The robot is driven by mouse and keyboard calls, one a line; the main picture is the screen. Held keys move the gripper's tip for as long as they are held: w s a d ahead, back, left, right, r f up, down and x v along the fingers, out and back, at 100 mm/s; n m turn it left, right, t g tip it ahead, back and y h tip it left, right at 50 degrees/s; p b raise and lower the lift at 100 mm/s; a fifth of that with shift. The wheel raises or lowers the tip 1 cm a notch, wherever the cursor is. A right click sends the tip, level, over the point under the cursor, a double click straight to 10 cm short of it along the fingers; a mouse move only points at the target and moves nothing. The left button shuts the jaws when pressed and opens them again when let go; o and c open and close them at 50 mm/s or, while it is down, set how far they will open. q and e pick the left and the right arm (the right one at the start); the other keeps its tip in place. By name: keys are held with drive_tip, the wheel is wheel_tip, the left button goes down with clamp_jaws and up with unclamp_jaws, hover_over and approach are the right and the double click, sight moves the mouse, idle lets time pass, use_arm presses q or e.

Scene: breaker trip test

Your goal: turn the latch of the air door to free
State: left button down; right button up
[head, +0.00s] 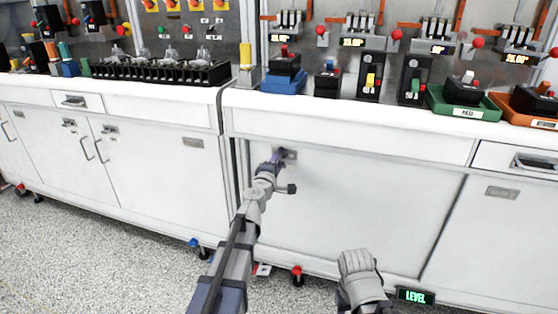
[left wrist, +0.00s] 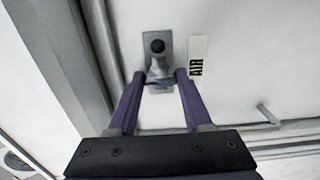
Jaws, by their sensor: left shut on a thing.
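The air door (head: 345,205) is a white cabinet panel under the right-hand bench, and it looks closed. Its latch (head: 291,154) is a small grey piece at the door's upper left. In the left wrist view the latch (left wrist: 158,47) has a grey plate with a dark round knob, and a grey handle below it, beside an AIR label (left wrist: 197,66). My left gripper (head: 277,160) is at the latch. Its purple fingers (left wrist: 160,80) stand on either side of the handle and are shut on it. The fingers hide part of the handle. My right gripper's fingers do not show.
Breakers and trays, including a green PASS tray (head: 466,108), stand along the bench top (head: 350,118). A second cabinet (head: 150,175) stands to the left. A lit LEVEL sign (head: 416,296) is low by the door. The speckled floor in front looks clear.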

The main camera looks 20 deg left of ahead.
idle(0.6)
use_arm(q)
drive_tip(key=shift+c, duration=1.6)
unclamp_jaws()
drive_tip(key=shift+s, duration=0.1)
drive_tip(key=s, duration=0.7)
drive_tip(key=shift+s+a, duration=0.15)
drive_tip(key=shift+s, duration=0.15)
